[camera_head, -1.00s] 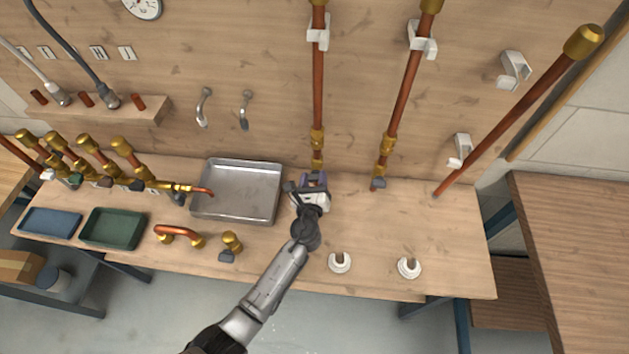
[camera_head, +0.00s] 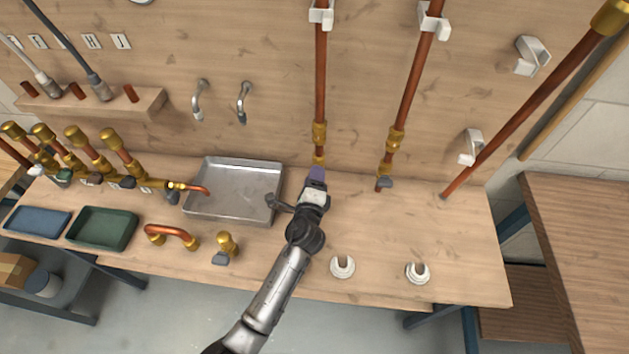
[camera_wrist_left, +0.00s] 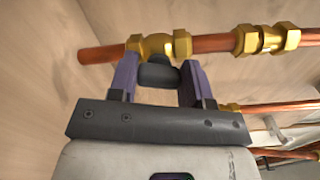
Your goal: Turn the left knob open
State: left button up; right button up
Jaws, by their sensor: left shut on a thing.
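The left knob (camera_wrist_left: 158,72) is a small dark grey handle on a brass valve (camera_wrist_left: 160,45). The valve is on the left upright copper pipe (camera_head: 320,75); its brass fittings (camera_head: 319,135) show in the head view. My left gripper (camera_head: 317,174) is shut on the knob. In the left wrist view, its purple fingers (camera_wrist_left: 158,76) stand on either side of the knob, spaced along the pipe. In the head view the gripper hides the knob. The right knob (camera_head: 386,182), dark grey, is at the foot of the second pipe. My right gripper is not in view.
A metal tray (camera_head: 234,214) lies left of my gripper. A bent copper pipe (camera_head: 171,230) and a loose brass valve (camera_head: 226,243) lie in front of it. White round holders (camera_head: 342,267) stand near the front edge.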

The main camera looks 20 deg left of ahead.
pick_arm(q)
jog(key=n+b, duration=0.1)
jog(key=n, duration=0.2)
jog(key=shift+f, duration=0.1)
jog(key=shift+n, duration=0.4)
dwell(0.4)
jog(key=o, duration=0.9)
jog(key=v, duration=0.7)
jog(key=shift+s, duration=0.25)
